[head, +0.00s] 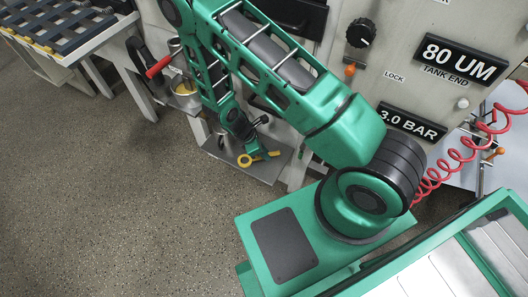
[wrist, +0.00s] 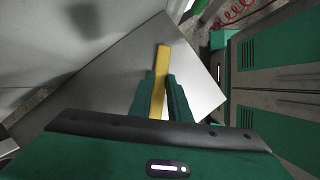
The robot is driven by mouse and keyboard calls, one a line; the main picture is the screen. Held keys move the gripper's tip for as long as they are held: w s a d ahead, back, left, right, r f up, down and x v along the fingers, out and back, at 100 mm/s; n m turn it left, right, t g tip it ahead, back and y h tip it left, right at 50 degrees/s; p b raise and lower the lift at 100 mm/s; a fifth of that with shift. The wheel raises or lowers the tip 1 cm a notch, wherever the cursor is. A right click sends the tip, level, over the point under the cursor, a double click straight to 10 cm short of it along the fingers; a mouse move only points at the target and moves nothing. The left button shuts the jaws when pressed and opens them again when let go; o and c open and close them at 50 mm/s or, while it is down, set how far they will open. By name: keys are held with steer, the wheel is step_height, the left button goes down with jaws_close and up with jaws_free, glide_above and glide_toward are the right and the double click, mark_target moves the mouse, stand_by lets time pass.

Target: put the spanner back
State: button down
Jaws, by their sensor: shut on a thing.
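The yellow spanner (head: 262,156) is in my gripper (head: 249,146), low in front of the machine and over a grey metal shelf. In the head view its ring-like end points left. In the wrist view the spanner (wrist: 161,70) runs as a yellow bar between the two green fingers of my gripper (wrist: 160,92), which are shut on it. Its far end sticks out past the fingertips over the grey plate. The near part is hidden by the gripper body. I cannot tell whether the spanner touches the shelf.
The grey shelf (head: 222,158) juts out from the machine. A metal pot (head: 186,96) with yellow contents and a red handle (head: 159,66) are to its left. The machine panel (head: 430,25) stands behind my arm. A coiled red hose (head: 460,150) hangs at right. The speckled floor is clear.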

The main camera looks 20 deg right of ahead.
steer(key=shift+s+f, duration=0.1)
steer(key=shift+f, duration=0.15)
steer(key=c, duration=1.7)
jaws_free()
steer(key=shift+o, duration=0.2)
steer(key=shift+w+r, duration=0.2)
steer(key=shift+r, duration=0.15)
steer(key=s+v, duration=0.1)
steer(key=v, duration=1.1)
steer(key=shift+w+r, duration=0.3)
steer(key=shift+w, duration=0.05)
steer(key=shift+d, duration=0.1)
